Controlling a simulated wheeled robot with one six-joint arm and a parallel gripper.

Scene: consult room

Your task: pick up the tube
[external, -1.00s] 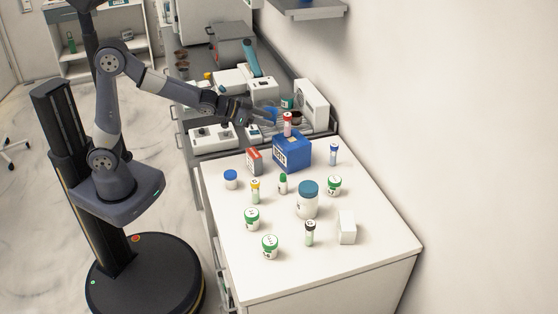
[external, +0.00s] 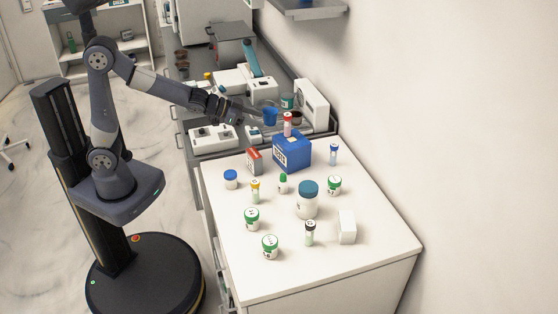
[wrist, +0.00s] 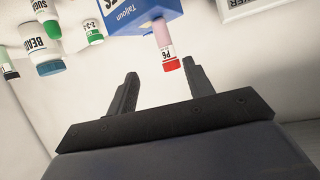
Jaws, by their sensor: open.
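A red-capped tube (external: 288,125) with a pale pink body stands upright on the blue box (external: 292,152). In the wrist view the same tube (wrist: 164,48) shows upside down, with its red cap between the directions of my two fingers. My gripper (external: 250,110) is to the left of the tube in the external view, open and empty, with a gap between them. In the wrist view the open fingers (wrist: 160,75) point toward the tube and box. Other tubes stand on the counter: one yellow-capped (external: 255,192), one dark-capped (external: 310,233) and one blue-capped (external: 333,155).
A wall is on the right.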

